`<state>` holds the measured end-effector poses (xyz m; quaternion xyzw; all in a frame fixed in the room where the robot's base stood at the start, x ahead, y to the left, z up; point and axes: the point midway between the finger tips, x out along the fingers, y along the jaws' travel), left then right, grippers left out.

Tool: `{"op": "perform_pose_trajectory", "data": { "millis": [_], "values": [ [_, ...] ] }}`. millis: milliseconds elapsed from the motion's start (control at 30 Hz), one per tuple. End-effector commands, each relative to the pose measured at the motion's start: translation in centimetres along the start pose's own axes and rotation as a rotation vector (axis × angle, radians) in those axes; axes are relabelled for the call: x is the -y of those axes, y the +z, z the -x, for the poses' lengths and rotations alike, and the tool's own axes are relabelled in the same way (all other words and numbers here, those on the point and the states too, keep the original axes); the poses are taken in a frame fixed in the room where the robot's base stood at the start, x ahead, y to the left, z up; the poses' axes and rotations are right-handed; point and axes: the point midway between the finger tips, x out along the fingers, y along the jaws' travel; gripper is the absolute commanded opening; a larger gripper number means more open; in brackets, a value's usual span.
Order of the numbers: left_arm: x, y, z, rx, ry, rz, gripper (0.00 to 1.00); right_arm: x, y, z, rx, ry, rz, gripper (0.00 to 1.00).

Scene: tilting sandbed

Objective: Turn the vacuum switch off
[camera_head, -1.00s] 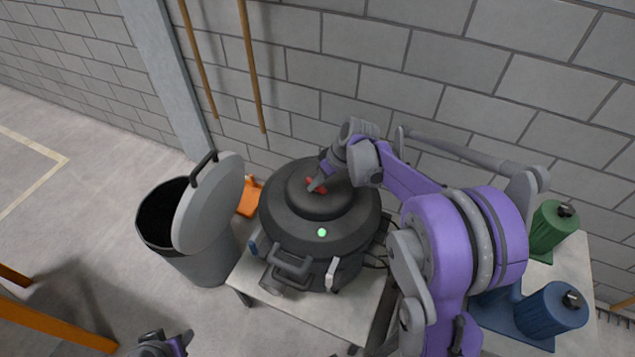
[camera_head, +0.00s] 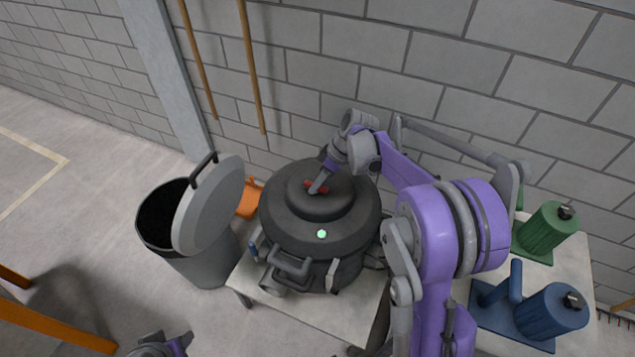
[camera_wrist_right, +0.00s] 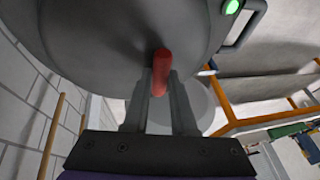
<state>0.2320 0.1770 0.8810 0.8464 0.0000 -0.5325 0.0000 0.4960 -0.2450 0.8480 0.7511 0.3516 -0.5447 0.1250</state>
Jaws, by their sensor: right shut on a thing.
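The vacuum (camera_head: 310,225) is a dark grey drum with a domed lid, standing on a light table. A red switch (camera_head: 318,187) sits on top of the lid. A green light (camera_head: 322,233) glows on the lid's front. My right gripper (camera_head: 318,186) is at the top of the lid, shut on the red switch. In the right wrist view the red switch (camera_wrist_right: 161,72) stands between the two fingers (camera_wrist_right: 160,95). The fingers partly hide the switch in the head view. My left gripper (camera_head: 165,346) shows only in part at the bottom edge; its fingers are not clear.
A grey bin (camera_head: 190,262) with its lid raised stands left of the table (camera_head: 330,312). Green (camera_head: 545,230) and blue (camera_head: 550,312) canister devices stand at the right. A brick wall (camera_head: 440,80) rises close behind.

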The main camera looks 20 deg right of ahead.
Motion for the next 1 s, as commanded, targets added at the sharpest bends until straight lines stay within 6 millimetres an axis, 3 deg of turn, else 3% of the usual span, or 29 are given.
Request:
{"op": "perform_pose_trajectory", "data": {
  "millis": [100,133,200,567,1000],
  "values": [
    [0.0,0.0,0.0,0.0,0.0,0.0,0.5,0.0,0.0,0.0,0.0,0.001,0.0,0.0],
    [0.0,0.0,0.0,0.0,0.0,0.0,0.5,0.0,0.0,0.0,0.0,0.001,0.0,0.3],
    [0.0,0.0,0.0,0.0,0.0,0.0,0.5,0.0,0.0,0.0,0.0,0.001,0.0,0.37],
    [0.0,0.0,0.0,0.0,0.0,0.0,0.5,0.0,0.0,0.7,0.0,0.001,-0.001,0.37],
    [0.0,-0.4,0.5,-0.002,0.0,0.0,0.5,0.0,0.0,8.7,0.0,0.001,-0.002,0.37]
  ]
}}
